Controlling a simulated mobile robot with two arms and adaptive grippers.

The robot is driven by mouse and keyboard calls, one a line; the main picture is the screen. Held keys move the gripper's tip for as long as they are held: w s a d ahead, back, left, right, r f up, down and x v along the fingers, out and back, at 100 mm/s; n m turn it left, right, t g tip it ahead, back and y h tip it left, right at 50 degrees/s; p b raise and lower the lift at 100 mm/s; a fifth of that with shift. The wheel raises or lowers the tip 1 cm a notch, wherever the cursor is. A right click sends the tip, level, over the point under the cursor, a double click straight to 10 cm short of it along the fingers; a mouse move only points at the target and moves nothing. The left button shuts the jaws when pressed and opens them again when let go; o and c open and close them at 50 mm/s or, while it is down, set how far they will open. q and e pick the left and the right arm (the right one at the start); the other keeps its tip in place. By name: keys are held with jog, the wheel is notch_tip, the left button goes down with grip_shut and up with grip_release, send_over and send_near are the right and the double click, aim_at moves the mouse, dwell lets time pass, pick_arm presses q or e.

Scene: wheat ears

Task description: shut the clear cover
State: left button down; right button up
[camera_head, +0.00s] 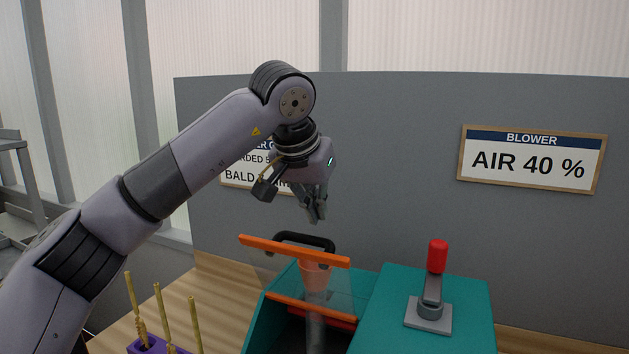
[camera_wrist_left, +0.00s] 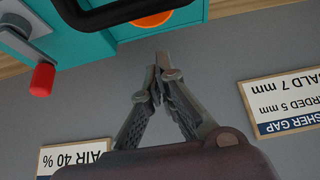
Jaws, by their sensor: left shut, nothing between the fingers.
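The clear cover (camera_head: 338,287) is a see-through panel on the teal machine (camera_head: 392,313). An orange bar (camera_head: 294,251) runs along its upper edge, and it appears to stand raised and tilted over the open teal box. My left gripper (camera_head: 317,216) is shut and empty, above and behind the orange bar, apart from it. In the left wrist view its fingertips (camera_wrist_left: 160,62) meet just short of the teal machine (camera_wrist_left: 110,27). The cover is not clearly visible in that view. My right gripper is not in view.
A black handle (camera_head: 305,239) arches behind the orange bar, near an orange funnel (camera_head: 315,275). A red-knobbed lever (camera_head: 436,262) stands at right. Several wheat ears (camera_head: 164,318) stand in a purple holder at lower left. A grey panel with signs is behind.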

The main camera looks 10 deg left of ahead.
pick_arm(q)
jog(key=s, duration=0.3)
jog(key=shift+s+a+f, duration=0.15)
jog(key=shift+s+a, duration=0.1)
jog(key=shift+a, duration=0.15)
jog(key=shift+w, duration=0.1)
